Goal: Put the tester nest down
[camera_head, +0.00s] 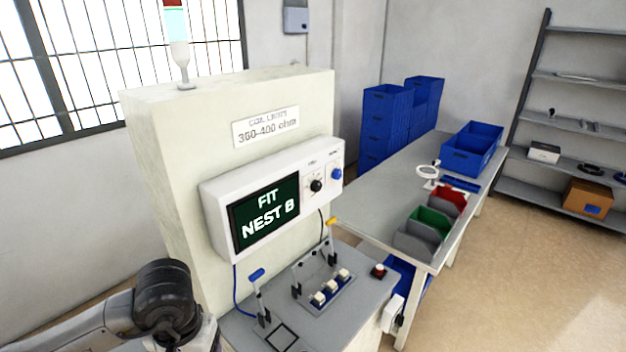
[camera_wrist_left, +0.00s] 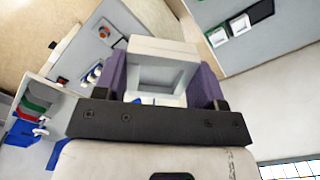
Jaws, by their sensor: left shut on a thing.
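My left gripper (camera_wrist_left: 162,72) has purple fingers shut on the tester nest (camera_wrist_left: 165,47), a pale grey-white block with a square recess. I see both only in the left wrist view, where the nest is held in front of the wrist. In the head view only part of my left arm shows at the bottom left; its gripper is out of frame. The tester (camera_head: 240,110) has a dark screen (camera_head: 265,212) reading "FIT NEST B". On its deck is a dark square outline (camera_head: 281,337) beside a blue-handled lever (camera_head: 257,283). My right gripper is not in view.
A plate with several white-topped pieces (camera_head: 331,286), a yellow-handled lever (camera_head: 330,222) and a red button (camera_head: 379,270) stand on the deck. A bench (camera_head: 375,205) with green (camera_head: 432,221) and red bins lies to the right. White-and-green pieces (camera_wrist_left: 240,25) show at the wrist view's top.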

